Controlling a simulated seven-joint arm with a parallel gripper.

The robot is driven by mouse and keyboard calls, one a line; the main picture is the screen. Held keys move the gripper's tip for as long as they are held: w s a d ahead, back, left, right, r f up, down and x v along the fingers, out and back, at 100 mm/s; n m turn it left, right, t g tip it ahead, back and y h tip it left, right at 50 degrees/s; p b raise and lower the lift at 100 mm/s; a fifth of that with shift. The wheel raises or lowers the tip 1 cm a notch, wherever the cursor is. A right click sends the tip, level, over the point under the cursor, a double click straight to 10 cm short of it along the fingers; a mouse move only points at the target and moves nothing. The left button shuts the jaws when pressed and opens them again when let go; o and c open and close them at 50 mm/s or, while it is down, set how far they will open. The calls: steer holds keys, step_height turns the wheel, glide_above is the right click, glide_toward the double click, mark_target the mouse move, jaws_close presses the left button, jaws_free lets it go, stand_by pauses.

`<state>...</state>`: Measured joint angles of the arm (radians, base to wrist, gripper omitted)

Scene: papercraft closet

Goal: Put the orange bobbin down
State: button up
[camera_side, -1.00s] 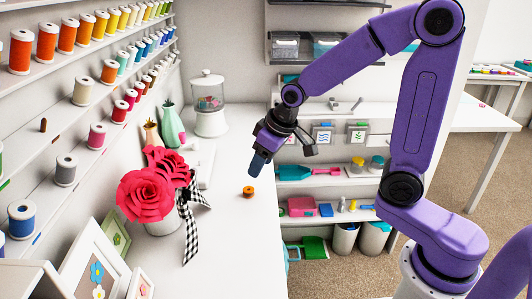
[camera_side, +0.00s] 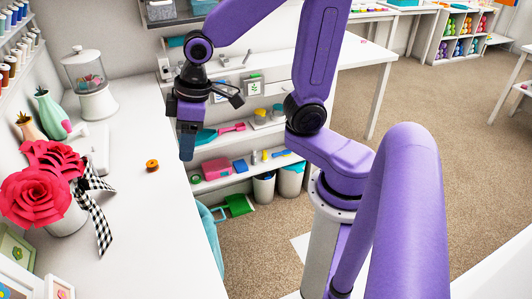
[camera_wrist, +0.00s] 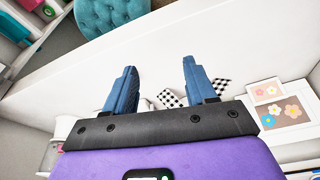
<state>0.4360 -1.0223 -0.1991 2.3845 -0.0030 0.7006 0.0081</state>
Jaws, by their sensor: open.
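The orange bobbin (camera_side: 152,165) stands on the white tabletop (camera_side: 150,225), near its right edge in the side view. Nothing holds it. My gripper (camera_side: 186,155) is to the right of the bobbin and apart from it, pointing down by the table's edge. In the wrist view my gripper's two blue fingers (camera_wrist: 158,80) are spread apart with nothing between them. The bobbin does not show in the wrist view.
A vase of red paper flowers (camera_side: 42,190) with a checkered ribbon (camera_side: 98,205) stands left of the bobbin. A glass-topped dispenser (camera_side: 92,85) and a green vase (camera_side: 52,115) are behind. A teal tufted seat (camera_wrist: 115,14) is beside the table. The front tabletop is clear.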

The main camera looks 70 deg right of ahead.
steer(key=s+d+n+g, duration=0.1)
steer(key=s+n, duration=0.2)
steer(key=s, duration=0.5)
steer(key=s+d+f+n+g+h, duration=0.1)
steer(key=s+d+n, duration=0.1)
steer(key=s, duration=0.7)
steer(key=shift+f+n, duration=0.2)
steer(key=shift+n, duration=0.3)
